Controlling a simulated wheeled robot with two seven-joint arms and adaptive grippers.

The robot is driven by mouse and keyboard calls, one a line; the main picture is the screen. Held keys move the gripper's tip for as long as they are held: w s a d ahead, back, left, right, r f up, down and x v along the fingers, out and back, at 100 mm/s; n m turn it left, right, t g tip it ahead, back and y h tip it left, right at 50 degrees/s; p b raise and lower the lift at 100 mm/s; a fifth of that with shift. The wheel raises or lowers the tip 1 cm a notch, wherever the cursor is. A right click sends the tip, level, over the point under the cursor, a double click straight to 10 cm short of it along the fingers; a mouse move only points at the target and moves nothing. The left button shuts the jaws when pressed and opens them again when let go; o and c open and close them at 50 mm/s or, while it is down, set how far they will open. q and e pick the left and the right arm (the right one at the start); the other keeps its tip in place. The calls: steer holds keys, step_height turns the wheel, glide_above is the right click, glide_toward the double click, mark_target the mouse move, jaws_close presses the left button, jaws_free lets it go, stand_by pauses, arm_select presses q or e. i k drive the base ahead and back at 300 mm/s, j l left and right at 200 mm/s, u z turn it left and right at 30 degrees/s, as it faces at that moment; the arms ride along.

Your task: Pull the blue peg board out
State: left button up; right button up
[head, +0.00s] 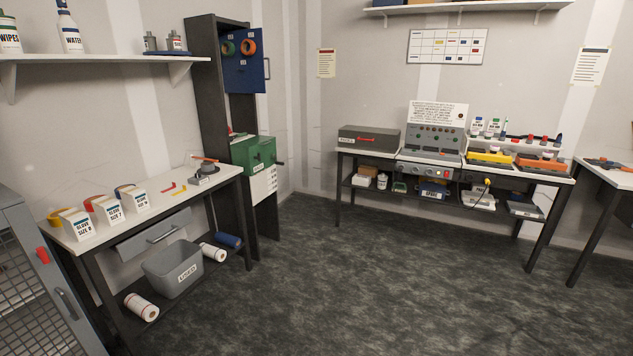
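The blue peg board (245,77) stands upright in the upper part of a tall dark cabinet (206,68) at the back left. Neither of my grippers is in the head view.
A green box (253,152) sits in the cabinet below the board. A white-topped bench (150,206) with glove boxes stands to its left, under a wall shelf (110,59). Another bench (456,168) with equipment stands at the back right. The dark floor (330,270) between is clear.

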mark_target(243, 73)
steer(key=i, duration=1.7)
steer(key=i+u, duration=0.15)
steer(key=i, duration=0.25)
steer(key=i+l+u, duration=0.15)
steer(key=i, duration=0.3)
steer(key=i+l+u, duration=0.35)
steer(key=i, duration=0.2)
steer(key=i+l+u, duration=0.35)
steer(key=i, duration=0.15)
steer(key=j, duration=0.1)
